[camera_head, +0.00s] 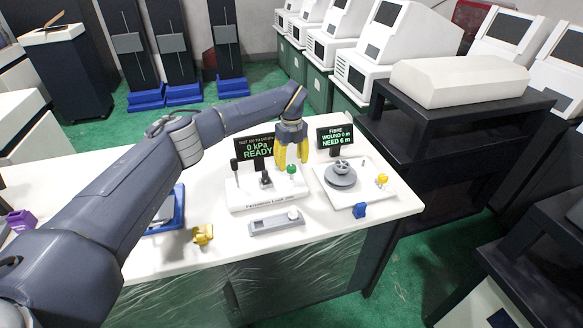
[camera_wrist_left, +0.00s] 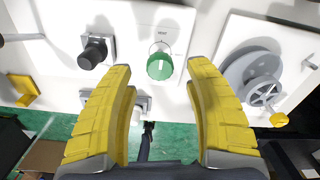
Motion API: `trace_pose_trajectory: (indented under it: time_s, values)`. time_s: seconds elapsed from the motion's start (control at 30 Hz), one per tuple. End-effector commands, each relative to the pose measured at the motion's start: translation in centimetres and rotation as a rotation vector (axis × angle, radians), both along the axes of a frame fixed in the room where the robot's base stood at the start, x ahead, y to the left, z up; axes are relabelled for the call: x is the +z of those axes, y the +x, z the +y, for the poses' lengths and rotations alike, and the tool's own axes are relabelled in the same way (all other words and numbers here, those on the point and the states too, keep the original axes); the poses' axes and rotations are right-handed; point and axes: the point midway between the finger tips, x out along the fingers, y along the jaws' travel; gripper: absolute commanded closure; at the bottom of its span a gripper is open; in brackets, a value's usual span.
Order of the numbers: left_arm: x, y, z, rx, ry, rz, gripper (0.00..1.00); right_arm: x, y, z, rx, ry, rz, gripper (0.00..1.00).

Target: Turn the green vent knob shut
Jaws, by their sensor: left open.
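The green vent knob (camera_head: 292,169) sits on the right part of the white leak-test base plate (camera_head: 240,200), beside the black display reading "0 kPa READY" (camera_head: 258,147). In the left wrist view the green knob (camera_wrist_left: 160,66) lies beyond and between the yellow fingertips, near the printed word "VENT". My left gripper (camera_head: 291,155) points down just above the knob, its yellow fingers open. In the wrist view the open left gripper (camera_wrist_left: 160,72) holds nothing, with a gap on both sides of the knob. My right gripper is not in view.
A black knob (camera_wrist_left: 95,52) stands left of the green one in the wrist view. A fibre spool stand (camera_head: 340,176) with a yellow crank (camera_head: 382,179) is close on the right. A grey device (camera_head: 276,223), a yellow piece (camera_head: 203,234) and a blue piece (camera_head: 360,210) lie in front.

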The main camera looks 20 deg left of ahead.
Motion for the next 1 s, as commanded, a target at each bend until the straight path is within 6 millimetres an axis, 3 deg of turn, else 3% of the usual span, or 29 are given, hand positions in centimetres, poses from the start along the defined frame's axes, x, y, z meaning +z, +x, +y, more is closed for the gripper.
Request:
trace_pose_trajectory:
  time_s: [0.3,0.73,1.0]
  values:
    - [-2.7,0.0,0.0,0.000,0.000,0.000,0.46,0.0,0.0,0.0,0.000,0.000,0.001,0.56]
    - [-3.0,0.0,0.0,-0.001,0.000,0.000,0.46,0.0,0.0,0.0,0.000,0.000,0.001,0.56]
    - [-3.0,0.0,0.0,-0.001,0.001,0.001,0.77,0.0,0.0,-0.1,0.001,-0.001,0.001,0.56]
